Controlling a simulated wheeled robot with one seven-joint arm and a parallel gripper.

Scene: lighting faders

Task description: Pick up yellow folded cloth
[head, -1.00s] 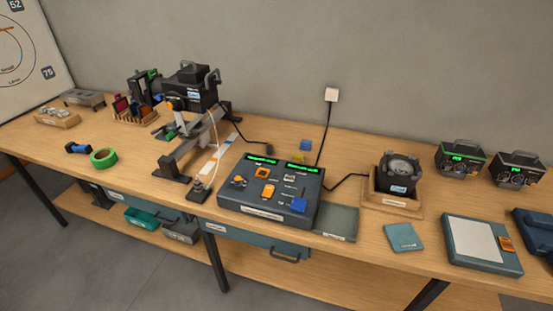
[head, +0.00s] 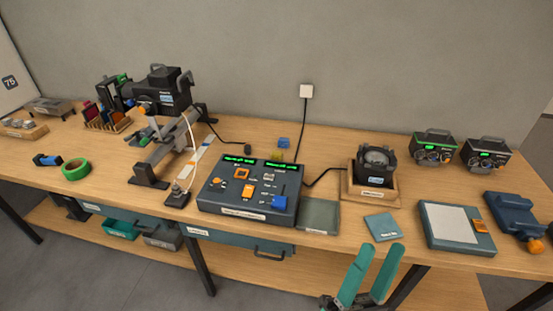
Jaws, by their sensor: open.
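I see no cloth that is clearly yellow. A small teal folded square (head: 382,227), which looks like a cloth with a label, lies flat near the table's front edge. A small yellowish patch (head: 283,155) shows behind the control console, under a blue block (head: 284,143); it is too small to tell what it is. My gripper (head: 381,248), with two teal fingers, is at the bottom of the head view. It is open and empty, below the teal square in the picture and in front of the table edge.
The fader console (head: 245,190) stands mid-table, with a grey-green tray (head: 318,214) beside it. A black device on a wooden base (head: 370,195) stands behind the teal square. A flat pad (head: 456,228) and a blue tool (head: 515,215) lie to the right. A stand fills the left.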

